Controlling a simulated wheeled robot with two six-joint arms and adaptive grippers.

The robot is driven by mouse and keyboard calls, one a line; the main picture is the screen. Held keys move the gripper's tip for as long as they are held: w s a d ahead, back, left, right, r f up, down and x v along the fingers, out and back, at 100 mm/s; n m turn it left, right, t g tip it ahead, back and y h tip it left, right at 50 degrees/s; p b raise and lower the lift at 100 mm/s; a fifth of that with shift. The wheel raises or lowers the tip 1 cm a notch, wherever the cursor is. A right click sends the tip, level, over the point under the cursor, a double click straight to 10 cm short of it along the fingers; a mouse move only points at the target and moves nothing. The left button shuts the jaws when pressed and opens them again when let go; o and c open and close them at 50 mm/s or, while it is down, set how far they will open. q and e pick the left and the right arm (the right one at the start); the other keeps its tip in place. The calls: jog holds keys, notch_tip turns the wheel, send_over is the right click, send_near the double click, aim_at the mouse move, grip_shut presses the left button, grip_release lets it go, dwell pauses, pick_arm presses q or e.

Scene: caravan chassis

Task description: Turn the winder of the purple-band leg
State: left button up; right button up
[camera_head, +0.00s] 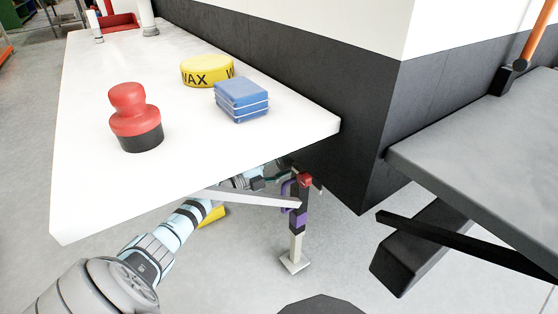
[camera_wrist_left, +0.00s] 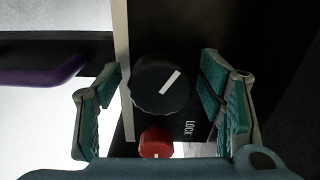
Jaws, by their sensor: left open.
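The leg with the purple band (camera_head: 298,219) stands under the white worktop, with a pale foot on the floor and a red part at its top. In the left wrist view a black round ridged knob (camera_wrist_left: 160,88) with a slanted white line faces me, with the word LOCK to its lower right. A red knob (camera_wrist_left: 156,143) sits below it, and a purple bar (camera_wrist_left: 40,75) is at the left. My left gripper (camera_wrist_left: 160,75) is open, its fingers either side of the black knob with gaps visible. In the head view my left gripper (camera_head: 272,179) is partly hidden by the worktop and a strut.
The white worktop (camera_head: 85,150) overhangs my left arm. On it are a red-and-black knobbed tool (camera_head: 133,118), a yellow wax tin (camera_head: 206,70) and a blue stack (camera_head: 241,99). The dark caravan wall (camera_head: 365,130) and a grey drawbar part (camera_head: 490,150) stand right.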

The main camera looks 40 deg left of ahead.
pick_arm(q)
jog(key=v, duration=1.2)
